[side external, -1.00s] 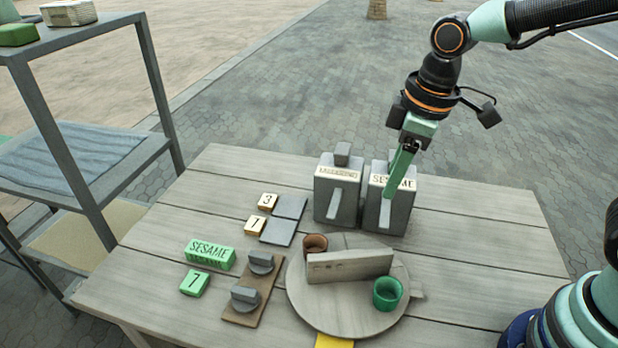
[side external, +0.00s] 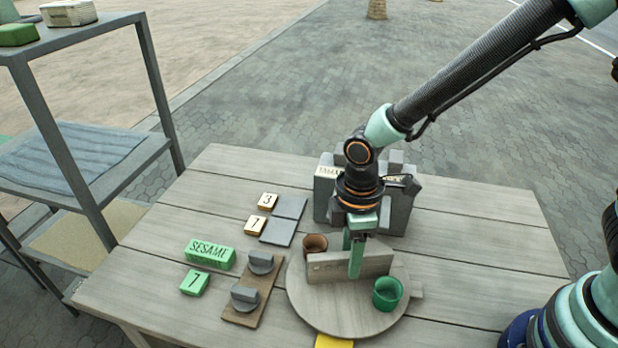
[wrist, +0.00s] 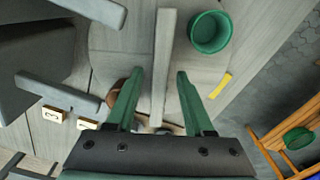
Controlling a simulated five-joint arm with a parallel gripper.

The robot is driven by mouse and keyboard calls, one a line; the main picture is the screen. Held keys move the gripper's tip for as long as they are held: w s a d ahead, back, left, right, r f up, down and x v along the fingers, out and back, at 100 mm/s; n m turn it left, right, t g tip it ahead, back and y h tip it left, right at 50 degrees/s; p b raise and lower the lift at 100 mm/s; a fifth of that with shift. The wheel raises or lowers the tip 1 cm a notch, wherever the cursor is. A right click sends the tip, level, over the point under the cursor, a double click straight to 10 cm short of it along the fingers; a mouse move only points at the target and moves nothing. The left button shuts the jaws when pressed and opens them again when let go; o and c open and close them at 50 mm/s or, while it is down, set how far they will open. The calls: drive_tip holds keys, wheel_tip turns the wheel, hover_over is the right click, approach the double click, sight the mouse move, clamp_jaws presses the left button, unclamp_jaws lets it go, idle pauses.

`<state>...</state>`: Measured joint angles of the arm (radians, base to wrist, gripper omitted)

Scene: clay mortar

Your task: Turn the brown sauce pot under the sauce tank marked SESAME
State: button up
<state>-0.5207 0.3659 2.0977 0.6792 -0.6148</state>
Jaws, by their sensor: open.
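The brown sauce pot (side external: 315,243) stands on the round turntable (side external: 310,305), on the tank side of an upright wooden divider (side external: 325,268). In the wrist view the brown pot (wrist: 114,92) is partly hidden by my left finger. The green pot (side external: 387,293) stands on the other side of the divider. My gripper (side external: 355,270) is over the turntable, pointing down. In the wrist view its open fingers (wrist: 158,85) are on either side of the divider (wrist: 161,60); I cannot tell if they touch it. The right tank (side external: 402,205) is mostly hidden by my arm, its label unreadable now.
A left tank (side external: 325,205) stands beside it. Grey pads (side external: 278,231) with number blocks, a green SESAME block (side external: 210,254), a green 7 block (side external: 195,283) and a board with two knobs (side external: 252,294) lie left of the turntable. The table's right side is clear.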

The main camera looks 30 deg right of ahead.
drive_tip(key=shift+f, duration=1.95)
clamp_jaws()
